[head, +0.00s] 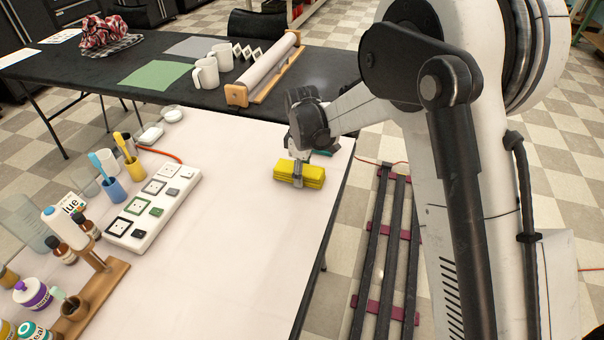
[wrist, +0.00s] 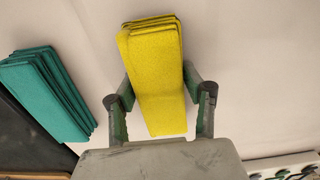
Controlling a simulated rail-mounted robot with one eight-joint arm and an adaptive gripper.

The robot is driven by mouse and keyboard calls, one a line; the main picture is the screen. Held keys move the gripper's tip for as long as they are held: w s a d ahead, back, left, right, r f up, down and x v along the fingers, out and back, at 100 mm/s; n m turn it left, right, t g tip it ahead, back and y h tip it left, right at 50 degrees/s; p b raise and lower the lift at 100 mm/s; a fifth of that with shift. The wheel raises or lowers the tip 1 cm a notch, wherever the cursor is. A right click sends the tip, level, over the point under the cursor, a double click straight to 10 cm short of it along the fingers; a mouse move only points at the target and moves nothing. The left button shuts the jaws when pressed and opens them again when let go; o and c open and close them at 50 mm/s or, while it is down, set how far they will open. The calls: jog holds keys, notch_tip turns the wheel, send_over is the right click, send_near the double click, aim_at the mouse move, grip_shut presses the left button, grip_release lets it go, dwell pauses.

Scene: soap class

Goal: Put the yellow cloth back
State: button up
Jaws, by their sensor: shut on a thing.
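The yellow cloth (head: 299,173) is a folded, layered stack near the far right corner of the white table. My gripper (head: 299,178) is above it with its fingers around it. In the wrist view the yellow cloth (wrist: 155,75) sits between the two fingers of my gripper (wrist: 162,100), which are shut on its sides. A folded teal cloth (wrist: 45,95) lies beside it, apart from it, to the left in the wrist view. In the head view the teal cloth is mostly hidden behind my gripper. I cannot tell whether the yellow cloth touches the table.
Behind, a black table (head: 130,55) holds mugs (head: 206,76), a green sheet (head: 157,75) and a paper roll (head: 267,68).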

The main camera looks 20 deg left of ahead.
jog(key=shift+f, duration=0.15)
jog(key=o, duration=1.2)
notch_tip(320, 180, up, 12)
jog(key=shift+r+p, duration=0.25)
jog(key=shift+p, duration=0.55)
